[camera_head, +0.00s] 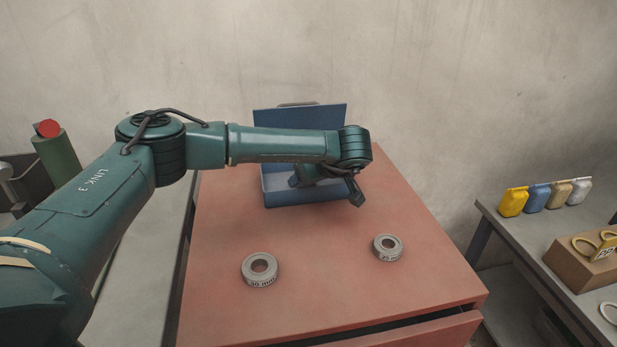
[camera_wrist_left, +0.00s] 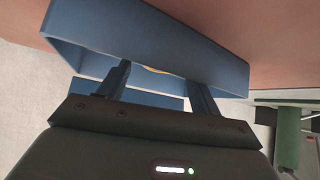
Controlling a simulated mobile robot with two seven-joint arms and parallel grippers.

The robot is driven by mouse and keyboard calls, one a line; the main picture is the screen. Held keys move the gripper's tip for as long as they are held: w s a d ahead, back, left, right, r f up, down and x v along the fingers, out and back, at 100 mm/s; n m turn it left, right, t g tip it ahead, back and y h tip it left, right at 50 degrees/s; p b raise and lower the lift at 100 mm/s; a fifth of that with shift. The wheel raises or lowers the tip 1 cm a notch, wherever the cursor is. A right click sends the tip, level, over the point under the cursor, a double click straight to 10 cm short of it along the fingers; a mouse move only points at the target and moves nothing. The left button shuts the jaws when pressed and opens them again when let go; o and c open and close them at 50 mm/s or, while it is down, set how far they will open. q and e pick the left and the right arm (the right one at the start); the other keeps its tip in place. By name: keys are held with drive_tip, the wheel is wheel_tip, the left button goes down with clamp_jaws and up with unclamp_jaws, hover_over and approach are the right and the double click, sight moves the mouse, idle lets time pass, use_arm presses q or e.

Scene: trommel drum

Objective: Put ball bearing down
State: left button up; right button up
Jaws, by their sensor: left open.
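A blue box (camera_head: 285,197) with its lid raised stands at the back of the red table. My left gripper (camera_head: 325,186) is at the box, partly hidden by my own arm. In the left wrist view its fingers (camera_wrist_left: 160,90) are spread apart and reach towards the box (camera_wrist_left: 150,32). A thin yellowish sliver (camera_wrist_left: 155,70) shows between them at the box wall; I cannot tell what it is. Two grey ring-shaped ball bearings lie flat on the table, one at the front left (camera_head: 260,269) with a size label and one at the right (camera_head: 387,248).
The red table top (camera_head: 325,285) is clear around the two rings. A grey bench at the right holds several coloured tags (camera_head: 536,198) and a brown box (camera_head: 580,264). A green cylinder with a red top (camera_head: 54,155) stands at the left.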

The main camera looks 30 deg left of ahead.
use_arm(q)
drive_tip(key=v, duration=1)
drive_tip(key=shift+d+r, duration=0.2)
drive_tip(key=shift+d, duration=0.05)
drive_tip(key=shift+s, duration=0.1)
